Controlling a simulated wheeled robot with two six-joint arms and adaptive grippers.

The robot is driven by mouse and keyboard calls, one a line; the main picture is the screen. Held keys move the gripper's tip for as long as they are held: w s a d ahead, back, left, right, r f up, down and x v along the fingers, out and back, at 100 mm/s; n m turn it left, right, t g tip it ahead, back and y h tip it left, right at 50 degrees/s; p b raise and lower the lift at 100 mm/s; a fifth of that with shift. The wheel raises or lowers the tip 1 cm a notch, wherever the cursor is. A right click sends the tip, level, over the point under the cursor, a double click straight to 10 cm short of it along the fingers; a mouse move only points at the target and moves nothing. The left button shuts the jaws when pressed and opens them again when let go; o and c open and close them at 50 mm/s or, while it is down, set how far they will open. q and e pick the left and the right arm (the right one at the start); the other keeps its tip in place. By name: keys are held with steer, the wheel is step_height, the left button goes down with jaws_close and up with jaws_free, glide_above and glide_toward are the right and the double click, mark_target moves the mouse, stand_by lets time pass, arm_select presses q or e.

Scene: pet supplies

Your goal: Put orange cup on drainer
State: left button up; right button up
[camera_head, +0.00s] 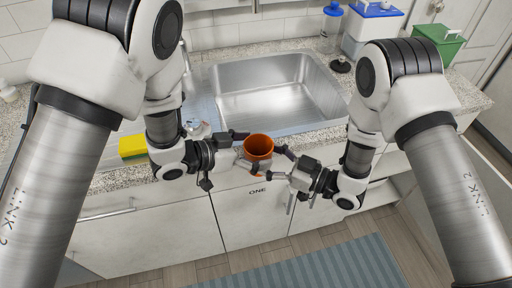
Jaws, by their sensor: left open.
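The orange cup (258,147) is in the air in front of the counter's front edge, its open mouth facing up toward the camera. My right gripper (272,163) reaches it from the right, with its fingers closed around the cup's side and lower part. My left gripper (238,151) is open at the cup's left side, with a fingertip close to the rim; contact cannot be told. A metal drainer surface (201,108) lies left of the sink basin, partly hidden by my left arm.
The steel sink (270,95) is empty. A yellow-green sponge (132,147) lies on the left counter. A blue-topped container (376,12), a green box (438,43) and a blue bottle (333,10) stand at the back right. White cabinets (255,215) are below the counter.

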arm_select(q)
steer(key=shift+w+d+f, duration=0.1)
steer(key=shift+d, duration=0.05)
steer(key=c, duration=1.3)
steer(key=shift+o, duration=0.2)
arm_select(e)
steer(key=o, duration=1.2)
